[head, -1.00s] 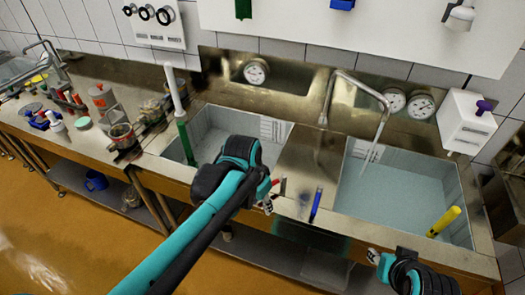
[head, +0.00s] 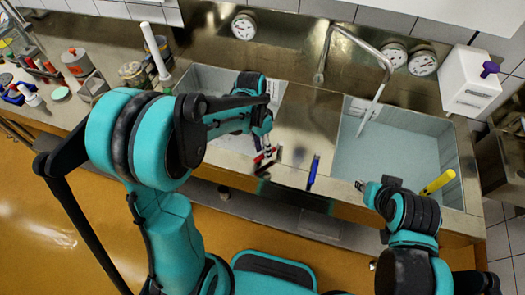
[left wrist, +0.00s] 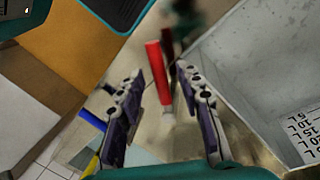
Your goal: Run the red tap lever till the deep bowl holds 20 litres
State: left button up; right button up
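My left gripper (head: 265,154) is at the counter's front edge, by the left basin (head: 208,80). In the left wrist view it is open (left wrist: 168,118), with the red lever (left wrist: 158,72) standing between its spread fingers, touching neither as far as I can see. The blue lever (head: 313,171) stands to its right. The bent tap spout (head: 381,85) hangs over the right basin (head: 405,150), with a thin stream below it; pale water seems to stand there. Which basin is the deep bowl I cannot tell. My right gripper (head: 364,186) is at that basin's front edge; its fingers are too small to judge.
A yellow-handled tool (head: 437,182) leans in the right basin. A white box with a purple knob (head: 472,80) is at its right. Round gauges (head: 422,62) are on the back panel. A white and green rod (head: 157,55) and jars (head: 77,63) stand left. A number scale (left wrist: 306,135) marks a basin wall.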

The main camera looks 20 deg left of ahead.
pick_arm(q)
jog(key=shift+s+d+f, duration=0.1)
jog(key=shift+f, duration=0.2)
grip_shut()
jog(key=shift+s+d+n, duration=0.1)
jog(key=shift+n, duration=0.2)
jog(key=d+n, duration=0.1)
jog(key=s+n, duration=0.1)
jog(key=n, duration=0.1)
jog(key=shift+d+t, duration=0.3)
jog(key=shift+d, duration=0.05)
jog(key=shift+s+d+n+t, duration=0.2)
jog(key=shift+d+n, duration=0.35)
jog(key=shift+n, duration=0.4)
jog(key=shift+s+d+n+t, duration=0.1)
jog(key=shift+d+n+t, duration=0.1)
jog(key=shift+d+n, duration=0.55)
jog(key=shift+a, duration=0.2)
